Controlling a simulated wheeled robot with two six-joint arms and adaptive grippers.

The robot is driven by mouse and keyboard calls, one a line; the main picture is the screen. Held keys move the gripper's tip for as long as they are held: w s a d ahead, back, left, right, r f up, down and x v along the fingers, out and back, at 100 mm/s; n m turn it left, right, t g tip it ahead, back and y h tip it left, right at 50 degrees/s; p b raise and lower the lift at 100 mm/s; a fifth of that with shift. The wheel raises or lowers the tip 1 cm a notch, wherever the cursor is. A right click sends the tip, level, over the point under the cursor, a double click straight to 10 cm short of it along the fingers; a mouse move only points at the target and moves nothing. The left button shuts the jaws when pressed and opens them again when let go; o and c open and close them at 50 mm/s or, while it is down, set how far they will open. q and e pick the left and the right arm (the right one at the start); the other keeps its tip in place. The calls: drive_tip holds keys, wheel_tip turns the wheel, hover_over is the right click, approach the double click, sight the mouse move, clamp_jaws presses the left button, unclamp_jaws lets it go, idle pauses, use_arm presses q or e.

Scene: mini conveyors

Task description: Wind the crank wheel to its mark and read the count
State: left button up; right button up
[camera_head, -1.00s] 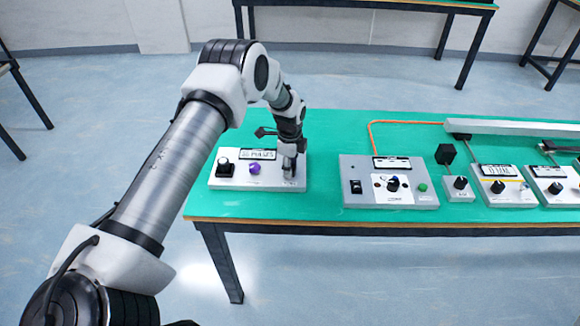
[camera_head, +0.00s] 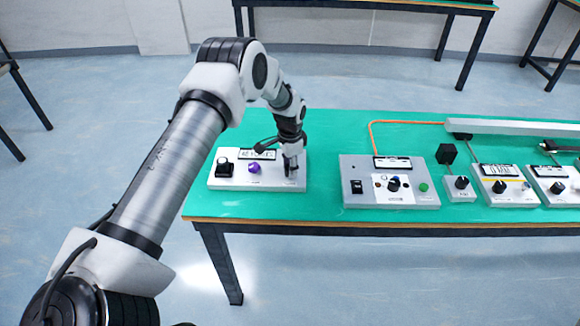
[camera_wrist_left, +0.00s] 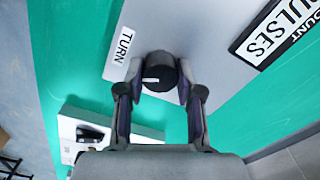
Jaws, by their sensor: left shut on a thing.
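My left gripper (camera_head: 292,170) points down over the right end of this box. In the left wrist view its fingers stand either side of a round black wheel (camera_wrist_left: 158,70) with a white mark, next to a TURN label (camera_wrist_left: 124,46), and are shut on it. The display text is too small to read surely. A plate in the left wrist view reads PULSES (camera_wrist_left: 275,35), partly cut off.
A grey control box (camera_head: 355,200) with a black knob and green button stands to the right on the green table (camera_head: 330,130). Further right are several smaller boxes and a conveyor (camera_head: 510,127). The table's front edge is close to the boxes.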

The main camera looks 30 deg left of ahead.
use_arm(q)
drive_tip(key=n, duration=0.3)
drive_tip(key=shift+s+f+n, duration=0.2)
drive_tip(key=shift+s+n, duration=0.05)
drive_tip(key=shift+n, duration=0.15)
drive_tip(key=n, duration=0.3)
drive_tip(key=shift+n+p, duration=0.3)
drive_tip(key=n, duration=0.3)
drive_tip(key=shift+n, duration=0.3)
drive_tip(key=n+p, duration=0.1)
drive_tip(key=n, duration=0.3)
drive_tip(key=shift+n, duration=0.3)
drive_tip(key=n+p, duration=0.1)
drive_tip(key=n, duration=0.2)
drive_tip(key=shift+n, duration=0.3)
drive_tip(key=n+p, duration=0.1)
drive_tip(key=n, duration=0.7)
drive_tip(key=shift+p, duration=0.35)
drive_tip(key=shift+n+p, duration=0.35)
drive_tip(key=shift+n, duration=1.55)
